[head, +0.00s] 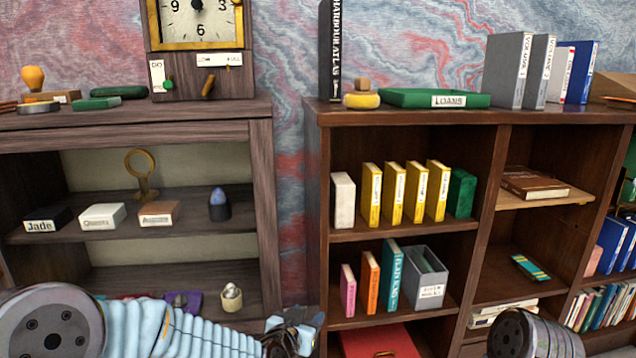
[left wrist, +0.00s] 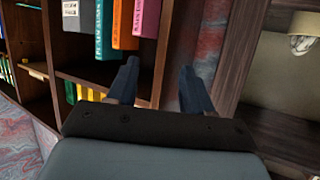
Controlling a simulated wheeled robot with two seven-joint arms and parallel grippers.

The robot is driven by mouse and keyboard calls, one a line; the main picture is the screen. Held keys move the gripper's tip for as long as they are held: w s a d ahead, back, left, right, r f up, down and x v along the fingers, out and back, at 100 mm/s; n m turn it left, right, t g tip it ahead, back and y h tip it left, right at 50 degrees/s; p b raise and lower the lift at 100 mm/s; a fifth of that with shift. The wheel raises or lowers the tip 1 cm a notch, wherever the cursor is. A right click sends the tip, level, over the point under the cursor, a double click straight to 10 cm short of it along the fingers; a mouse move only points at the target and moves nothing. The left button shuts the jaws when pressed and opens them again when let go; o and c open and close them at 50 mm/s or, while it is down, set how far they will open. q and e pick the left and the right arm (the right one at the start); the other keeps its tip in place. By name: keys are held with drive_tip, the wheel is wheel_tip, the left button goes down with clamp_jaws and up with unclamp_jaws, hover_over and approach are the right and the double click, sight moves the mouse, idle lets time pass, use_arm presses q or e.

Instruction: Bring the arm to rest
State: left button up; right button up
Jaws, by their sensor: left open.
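My left arm (head: 170,328) comes in from the lower left of the head view. Its gripper (head: 298,328) is in front of the gap between the two wooden shelf units, low in the picture. In the left wrist view the two dark fingers of the left gripper (left wrist: 158,88) stand apart, with nothing between them. They point toward the wall strip between the units. Part of my right arm (head: 532,335) shows at the lower right of the head view; its gripper is out of the picture.
The right bookcase (head: 318,200) holds yellow books (head: 395,192), a grey file box (head: 426,278) and a red box (head: 378,342). The left cabinet (head: 262,200) holds name blocks (head: 103,216) and a small pot (head: 231,297). A clock (head: 200,50) stands on top.

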use_arm(q)
drive_tip(key=s+a+f+n+g, duration=0.1)
drive_tip(key=s+a+f+g, duration=0.15)
drive_tip(key=f, duration=0.45)
drive_tip(key=s+a+f+n+g, duration=0.1)
drive_tip(key=s+f+g, duration=0.15)
drive_tip(key=f, duration=0.55)
drive_tip(key=s+a+f+n+g, duration=0.2)
drive_tip(key=s+f+g, duration=0.1)
drive_tip(key=s+f, duration=0.6)
drive_tip(key=s+a+f+n+g, duration=0.2)
drive_tip(key=s+f+g, duration=0.2)
drive_tip(key=s+f, duration=0.5)
drive_tip(key=s, duration=0.5)
drive_tip(key=shift+a+g, duration=0.3)
drive_tip(key=shift+c, duration=0.5)
